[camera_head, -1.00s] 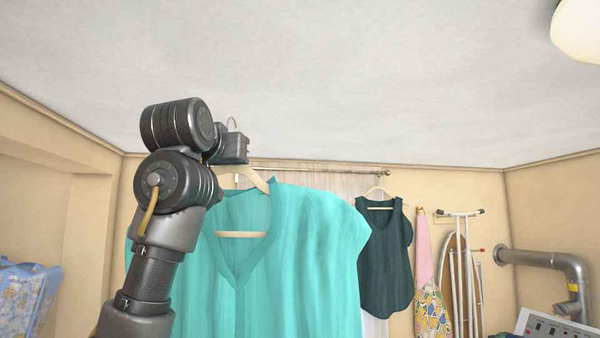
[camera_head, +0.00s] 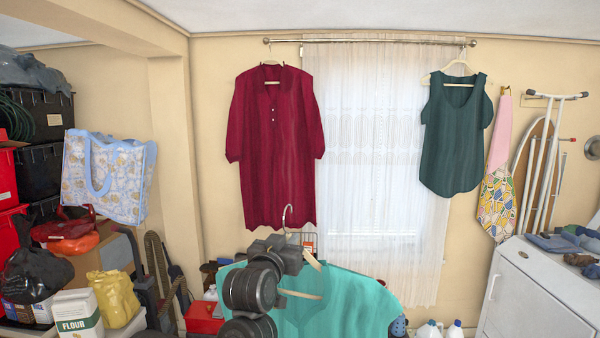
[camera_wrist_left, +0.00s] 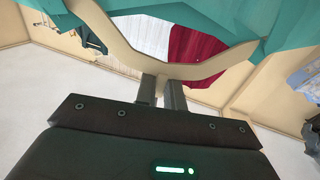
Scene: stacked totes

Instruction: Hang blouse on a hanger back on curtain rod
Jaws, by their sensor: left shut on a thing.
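The teal blouse (camera_head: 345,305) hangs on a cream wooden hanger (camera_head: 312,262) with a metal hook (camera_head: 287,218) pointing up. My left gripper (camera_head: 296,252) is shut on the hanger near its neck; the left wrist view shows its fingers (camera_wrist_left: 160,88) against the hanger (camera_wrist_left: 120,48). The curtain rod (camera_head: 380,41) runs across the wall above the window. In the head view the hook appears well below the rod, in front of a dark red dress (camera_head: 272,150). The blouse's lower part is out of frame. My right gripper is not in view.
The dark red dress and a dark green top (camera_head: 455,135) hang from the rod, with a wide clear stretch between them before the lace curtain (camera_head: 375,130). Boxes and bags crowd the left. A white appliance (camera_head: 530,300) stands at the right.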

